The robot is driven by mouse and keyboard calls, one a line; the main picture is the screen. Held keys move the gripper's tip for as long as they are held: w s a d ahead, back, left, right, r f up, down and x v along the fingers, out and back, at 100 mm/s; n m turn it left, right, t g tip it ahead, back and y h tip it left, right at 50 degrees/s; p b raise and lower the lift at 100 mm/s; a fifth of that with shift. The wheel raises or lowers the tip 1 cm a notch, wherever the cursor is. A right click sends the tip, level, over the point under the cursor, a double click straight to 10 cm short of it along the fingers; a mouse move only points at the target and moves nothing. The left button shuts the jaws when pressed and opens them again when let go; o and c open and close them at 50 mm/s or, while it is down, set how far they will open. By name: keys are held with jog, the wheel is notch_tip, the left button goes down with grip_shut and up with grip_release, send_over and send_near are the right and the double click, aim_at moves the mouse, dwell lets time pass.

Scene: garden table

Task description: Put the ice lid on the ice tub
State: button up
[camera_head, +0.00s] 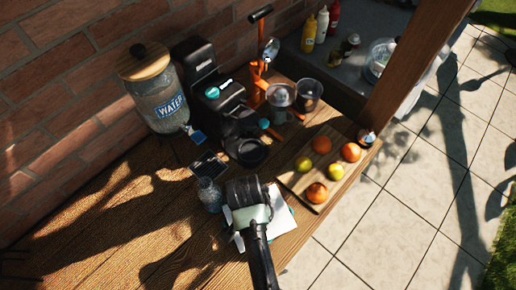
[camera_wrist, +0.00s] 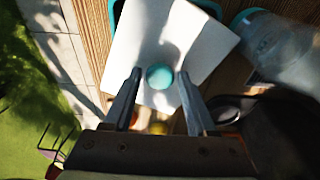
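The ice lid (camera_wrist: 205,40) is a pale square plate with a round teal knob (camera_wrist: 160,77). In the wrist view it lies below my gripper (camera_wrist: 159,75). The two fingers are apart, one on each side of the knob, with visible gaps; I see no contact. A teal rim, seemingly the ice tub (camera_wrist: 208,7), shows past the lid's far edge. Most of it is hidden, so I cannot tell how the lid sits on it. In the head view my wrist covers much of the lid (camera_head: 283,216), near the table's front edge.
A clear bottle (camera_head: 210,194) stands close left of my gripper. A cutting board (camera_head: 300,183) with oranges and lemons lies to the right. The wooden table (camera_head: 90,225) is clear at left.

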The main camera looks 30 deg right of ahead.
jog(key=shift+o, duration=0.8)
